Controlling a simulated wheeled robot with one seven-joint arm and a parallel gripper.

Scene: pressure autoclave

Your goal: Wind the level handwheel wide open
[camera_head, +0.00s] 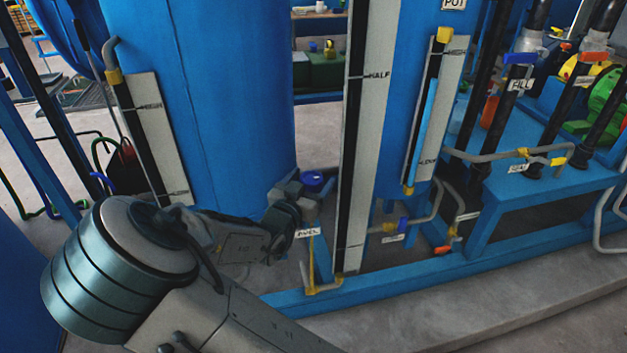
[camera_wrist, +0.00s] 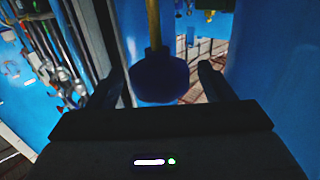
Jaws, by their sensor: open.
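The level handwheel (camera_head: 312,180) is a small dark blue wheel on top of a yellow pipe, with a white tag (camera_head: 307,232) below it that seems to read LEVEL. My gripper (camera_head: 303,190) is right at the wheel, coming from the left. In the wrist view, the wheel (camera_wrist: 160,78) sits between the two dark fingers of my open gripper (camera_wrist: 163,82), with a gap seen on each side. The head view hides part of the fingers and cannot show whether they touch the wheel.
A tall blue tank (camera_head: 200,90) stands close behind my arm. A white gauge board (camera_head: 357,130) marked HALF rises just right of the wheel. A blue floor beam (camera_head: 400,278) runs below. Other labelled pipes and a blue bench (camera_head: 545,183) stand to the right.

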